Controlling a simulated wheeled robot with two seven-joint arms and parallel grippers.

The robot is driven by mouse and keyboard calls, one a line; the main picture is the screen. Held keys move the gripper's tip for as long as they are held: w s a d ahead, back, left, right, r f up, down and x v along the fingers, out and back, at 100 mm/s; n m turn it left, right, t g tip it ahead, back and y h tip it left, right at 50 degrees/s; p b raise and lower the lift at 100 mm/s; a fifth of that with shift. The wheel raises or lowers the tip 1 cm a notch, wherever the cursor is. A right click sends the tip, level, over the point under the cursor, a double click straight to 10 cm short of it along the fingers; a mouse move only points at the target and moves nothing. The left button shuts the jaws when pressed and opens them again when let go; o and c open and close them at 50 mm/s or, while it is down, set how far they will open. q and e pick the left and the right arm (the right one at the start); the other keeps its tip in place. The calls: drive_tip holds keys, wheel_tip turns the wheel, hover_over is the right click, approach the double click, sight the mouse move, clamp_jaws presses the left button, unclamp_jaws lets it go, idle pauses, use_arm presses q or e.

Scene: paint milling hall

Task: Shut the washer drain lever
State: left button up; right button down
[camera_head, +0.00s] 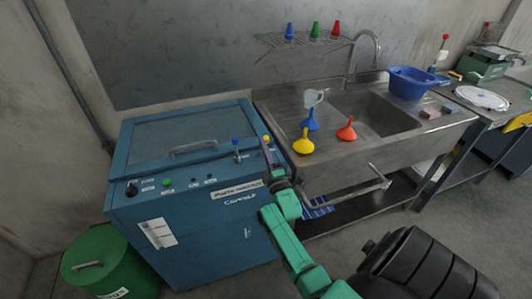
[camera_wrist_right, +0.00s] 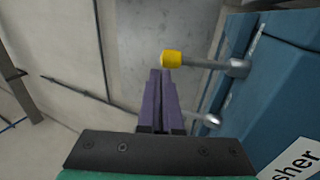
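The washer (camera_head: 190,200) is a blue cabinet with a lid; part of its label shows in the right wrist view (camera_wrist_right: 295,160). A lever with a yellow knob (camera_head: 266,139) stands at its right front edge. In the right wrist view this lever (camera_wrist_right: 200,63) sticks out sideways from the blue wall. A second lever with a blue knob (camera_head: 236,143) stands to its left. No readable marking shows which is the drain lever. My right gripper (camera_head: 266,151) is beside the yellow knob; its purple fingers (camera_wrist_right: 157,75) are together, empty, just short of the knob. My left gripper is out of view.
A steel sink (camera_head: 355,115) with funnels (camera_head: 304,143) stands right of the washer. A green drum (camera_head: 105,260) stands at the lower left. A blue basin (camera_head: 412,82) sits on the sink's right.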

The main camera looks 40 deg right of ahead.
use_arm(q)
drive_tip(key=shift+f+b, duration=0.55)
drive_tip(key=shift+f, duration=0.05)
use_arm(e)
drive_tip(key=shift+r+x, duration=0.2)
drive_tip(key=shift+x, duration=1.25)
drive_tip(key=shift+s, duration=0.1)
